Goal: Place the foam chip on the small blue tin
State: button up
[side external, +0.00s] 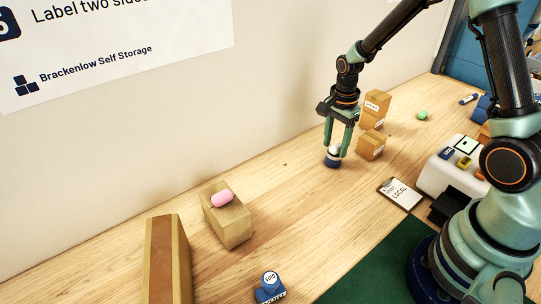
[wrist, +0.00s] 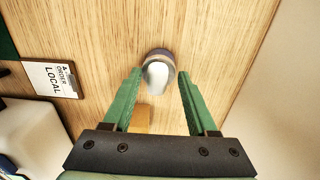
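A white rounded piece that looks like the foam chip (wrist: 156,77) lies on top of the small blue tin (side external: 332,161). The tin stands on the wooden table, and its round rim (wrist: 158,54) shows around the chip in the wrist view. My gripper (side external: 339,150) points down over the tin with a finger on either side. In the wrist view my gripper (wrist: 160,75) is open, with a visible gap between each finger and the chip. The chip's underside is hidden.
Two small cartons (side external: 371,146) (side external: 376,108) stand just beyond my gripper. A pink capsule-shaped piece (side external: 222,198) lies on another carton (side external: 229,223), beside a tall carton (side external: 167,262). A clipboard (side external: 399,193), a blue stamp (side external: 269,290) and a green ball (side external: 422,115) are also on the table.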

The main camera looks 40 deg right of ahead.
aim_at(335, 145)
notch_tip(335, 145, up, 12)
jog(key=s+a+r+n+t, duration=0.5)
jog(key=s+a+r+n, duration=0.3)
jog(key=n, duration=1)
jog(key=shift+s+r+t, duration=0.3)
jog(key=shift+s+r, duration=0.2)
jog(key=shift+s, duration=0.75)
